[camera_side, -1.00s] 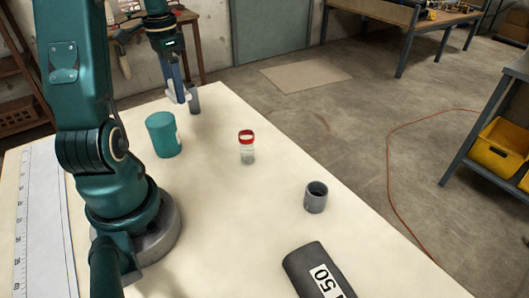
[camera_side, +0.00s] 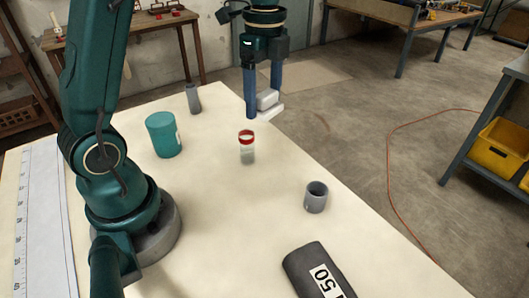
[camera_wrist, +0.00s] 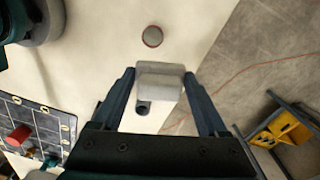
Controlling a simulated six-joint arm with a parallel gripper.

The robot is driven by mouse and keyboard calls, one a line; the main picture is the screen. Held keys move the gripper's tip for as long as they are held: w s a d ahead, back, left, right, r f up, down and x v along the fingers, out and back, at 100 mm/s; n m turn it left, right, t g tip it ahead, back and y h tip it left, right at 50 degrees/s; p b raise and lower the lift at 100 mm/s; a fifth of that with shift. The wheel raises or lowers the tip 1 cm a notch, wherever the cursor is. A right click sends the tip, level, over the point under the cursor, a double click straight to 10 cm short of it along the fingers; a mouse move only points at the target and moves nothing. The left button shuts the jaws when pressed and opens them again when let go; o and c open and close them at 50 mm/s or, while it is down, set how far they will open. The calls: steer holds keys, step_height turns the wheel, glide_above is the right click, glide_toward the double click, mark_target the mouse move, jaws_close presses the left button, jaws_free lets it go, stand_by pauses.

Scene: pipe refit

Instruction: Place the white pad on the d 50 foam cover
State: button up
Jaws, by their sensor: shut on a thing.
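My gripper (camera_side: 258,105) is shut on the white pad (camera_side: 268,99), a small pale block, and holds it in the air above the table, behind the red-lidded jar in the side view. In the wrist view the pad (camera_wrist: 160,80) sits between the two finger ends. The d 50 foam cover (camera_side: 303,262) is a dark grey piece with a white "50" label. It lies at the bottom edge of the side view, partly cut off, well apart from my gripper. I cannot make it out in the wrist view.
A jar with a red lid (camera_side: 247,149) and a grey ring-shaped fitting (camera_side: 316,199) stand on the table. A teal cylinder (camera_side: 164,136) and a grey upright piece (camera_side: 193,99) stand to the left. A ruled strip (camera_side: 45,225) runs along the left edge.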

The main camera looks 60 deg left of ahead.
steer(key=d+m, duration=0.5)
steer(key=d, duration=0.5)
steer(key=m, duration=0.3)
glide_above(329, 284)
step_height(329, 284, down, 6)
steer(key=shift+f, duration=2)
steer(key=o, duration=1.2)
steer(key=shift+o, duration=0.2)
